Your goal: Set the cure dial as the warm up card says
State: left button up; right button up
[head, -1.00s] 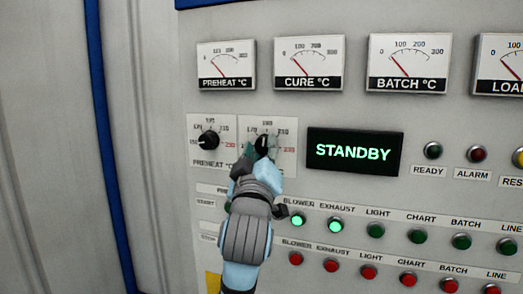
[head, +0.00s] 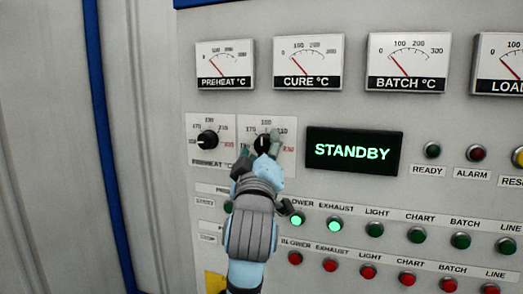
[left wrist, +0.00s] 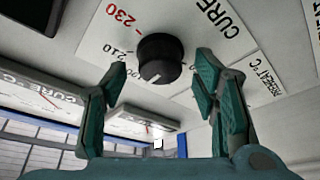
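The cure dial (head: 262,143) is a black knob on a white scale plate, right of the preheat dial (head: 207,140). In the left wrist view the knob (left wrist: 160,60) has a white pointer mark, just past the printed 190 on the side away from 210; its exact setting is unclear. My left gripper (head: 262,148) is at the cure dial and partly covers its plate. In the left wrist view its fingers (left wrist: 160,95) are spread apart, one to each side below the knob, with a gap to it. The warm up card is not seen. My right gripper is not in view.
A STANDBY display (head: 353,151) is right of the dials. Gauges (head: 309,62) line the panel above. Lit green blower (head: 297,219) and exhaust (head: 334,224) buttons and a row of red buttons (head: 330,265) lie below, close to my left arm.

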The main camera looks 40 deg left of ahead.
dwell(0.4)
